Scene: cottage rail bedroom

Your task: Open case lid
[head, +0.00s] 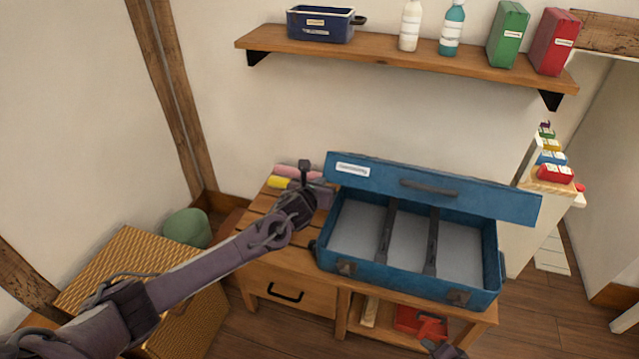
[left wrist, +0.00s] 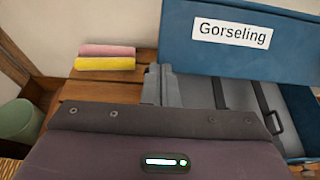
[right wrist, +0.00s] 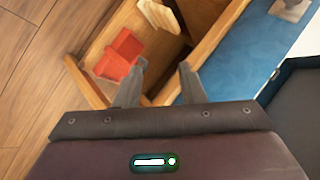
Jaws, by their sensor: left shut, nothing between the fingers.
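The blue case (head: 405,284) stands on the wooden bench with its lid (head: 470,196) raised and the grey inside showing, two dark straps across it. The lid bears a handle and a white label, which reads "Gorseling" in the left wrist view (left wrist: 232,33). My left gripper (head: 320,192) is at the case's left end, close by the lid; its shut fingers (left wrist: 158,85) show beside the case in the left wrist view. Whether they touch it is unclear. My right gripper (right wrist: 162,80) is open and empty, low in front of the bench and case.
Pink (head: 298,172) and yellow (head: 280,183) rolls lie on the bench (head: 262,218) left of the case. A wall shelf (head: 400,52) with a bin, bottles and boxes is above. A wicker chest (head: 130,265) stands at left. A red item (head: 420,322) sits below the case.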

